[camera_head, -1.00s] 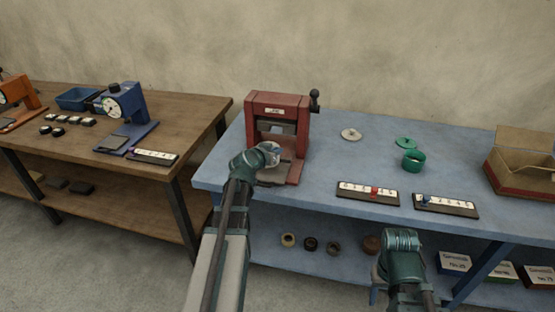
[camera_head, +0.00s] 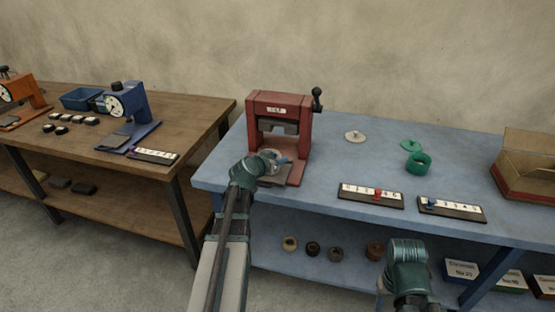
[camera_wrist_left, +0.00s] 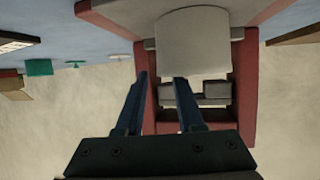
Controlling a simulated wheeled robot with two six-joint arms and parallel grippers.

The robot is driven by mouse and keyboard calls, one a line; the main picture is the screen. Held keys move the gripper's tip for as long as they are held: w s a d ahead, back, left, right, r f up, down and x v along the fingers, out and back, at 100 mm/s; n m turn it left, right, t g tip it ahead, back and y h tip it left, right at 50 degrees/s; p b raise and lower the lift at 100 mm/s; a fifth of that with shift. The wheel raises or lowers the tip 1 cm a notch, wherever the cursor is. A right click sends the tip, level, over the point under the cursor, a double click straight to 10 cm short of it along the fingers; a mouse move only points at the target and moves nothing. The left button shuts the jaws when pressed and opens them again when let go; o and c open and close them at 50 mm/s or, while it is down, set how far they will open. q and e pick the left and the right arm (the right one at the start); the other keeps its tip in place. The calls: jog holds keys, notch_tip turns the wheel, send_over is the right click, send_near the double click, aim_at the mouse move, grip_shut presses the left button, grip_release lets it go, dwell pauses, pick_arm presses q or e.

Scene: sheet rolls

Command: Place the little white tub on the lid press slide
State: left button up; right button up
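The red lid press (camera_head: 279,104) stands at the left of the blue table, its grey slide (camera_head: 275,177) at the front. The little white tub (camera_wrist_left: 193,42) shows close up in the left wrist view, where the picture is upside down. It appears to stand upright on the slide (camera_wrist_left: 237,33). In the head view my left wrist mostly hides it. My left gripper (camera_wrist_left: 160,78) is open. One finger overlaps the tub's edge in view and the other is clear of it; contact cannot be told. My right gripper (camera_head: 407,250) is low before the table, its fingers hidden.
A white lid (camera_head: 355,136), a green lid (camera_head: 411,145) and a green tub (camera_head: 418,163) lie to the right. Two number strips (camera_head: 371,195) (camera_head: 452,208) lie along the front edge. A cardboard box (camera_head: 528,165) is at the far right. The brown table (camera_head: 190,115) holds other presses.

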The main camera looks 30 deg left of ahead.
pick_arm(q)
jog(key=shift+r, duration=0.15)
jog(key=p+v, duration=0.5)
jog(key=v, duration=0.7)
